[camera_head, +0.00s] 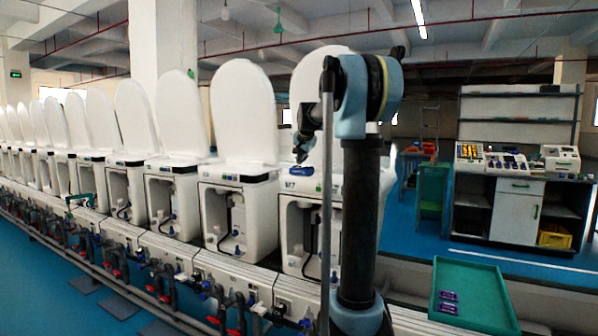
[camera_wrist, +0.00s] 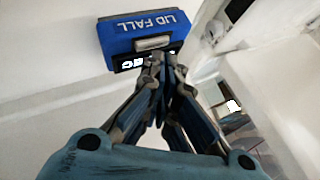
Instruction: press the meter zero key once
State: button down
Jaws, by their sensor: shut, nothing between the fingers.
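The meter (camera_wrist: 160,22) is a small blue box marked "LID FALL", upside down in the wrist view. A grey key-like bar (camera_wrist: 152,43) is on its edge, with no readable label. Beside it is a black strip (camera_wrist: 128,63) with white characters, partly covered by my fingers. In the head view the blue meter (camera_head: 296,175) sits on top of a white toilet. My gripper (camera_wrist: 160,58) is shut and empty, its fingertips right by the grey bar; I cannot tell whether they touch. In the head view my gripper (camera_head: 301,156) is just above the meter.
A row of white toilets with raised lids (camera_head: 243,108) runs to the left, with pipes and valves in front. A green tray (camera_head: 480,292) with purple parts is at the lower right. A workbench (camera_head: 515,205) with instruments stands behind.

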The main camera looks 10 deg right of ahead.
jog(key=shift+r, duration=0.3)
jog(key=shift+r, duration=0.1)
jog(key=shift+r, duration=2.4)
